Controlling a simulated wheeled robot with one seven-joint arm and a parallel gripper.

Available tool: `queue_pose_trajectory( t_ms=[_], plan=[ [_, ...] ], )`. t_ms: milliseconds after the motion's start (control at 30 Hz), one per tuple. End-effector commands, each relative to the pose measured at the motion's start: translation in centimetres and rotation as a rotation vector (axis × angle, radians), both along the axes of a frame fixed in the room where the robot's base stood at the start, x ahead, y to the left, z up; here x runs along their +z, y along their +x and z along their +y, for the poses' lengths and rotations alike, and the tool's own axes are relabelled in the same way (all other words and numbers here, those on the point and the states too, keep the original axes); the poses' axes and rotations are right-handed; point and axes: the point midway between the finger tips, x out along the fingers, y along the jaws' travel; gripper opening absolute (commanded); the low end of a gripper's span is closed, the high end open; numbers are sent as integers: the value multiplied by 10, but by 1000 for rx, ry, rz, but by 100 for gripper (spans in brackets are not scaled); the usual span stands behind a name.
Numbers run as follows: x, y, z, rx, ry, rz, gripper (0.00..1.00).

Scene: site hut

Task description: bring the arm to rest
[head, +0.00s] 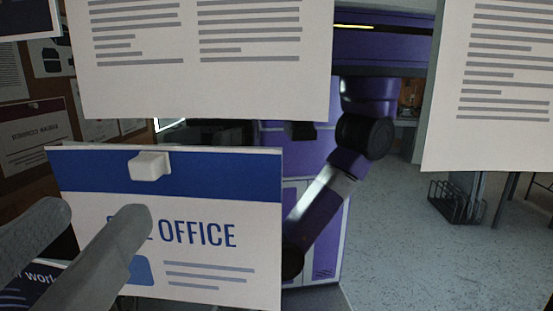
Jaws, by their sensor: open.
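My gripper (93,215) shows at the lower left as two grey, rounded fingers reaching up from the bottom left. They are apart, with nothing visible between them. They overlap the lower left of a white and blue sign (215,272) that reads "OFFICE", with the word before it partly hidden by one finger. I cannot tell whether the finger touches the sign. A purple body with a black and silver arm, bent down to the left, shows behind the papers.
A white clip (149,166) sticks out from the sign. Printed sheets hang close at the top (250,90) and right (490,145). Lettering on a poster (35,140) reads backwards, as in a mirror. Speckled floor and a black wire rack (458,203) show at the right.

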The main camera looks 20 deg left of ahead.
Motion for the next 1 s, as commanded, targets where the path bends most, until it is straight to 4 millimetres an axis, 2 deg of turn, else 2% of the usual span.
queue_pose_trajectory(
  t_ms=[167, 367, 500, 667, 767, 867, 1000],
  plan=[
    [7, -11, -1, 9, 1, -35, 46],
    [45, -29, 22, 123, 15, -204, 46],
    [46, -40, 44, 228, -9, -313, 46],
    [18, -35, 57, 320, -55, -391, 46],
    [-9, -28, 59, 367, -84, -417, 46],
    [-42, -16, 53, 408, -109, -426, 46],
    [-93, 1, 34, 445, -131, -411, 46]
  ],
)
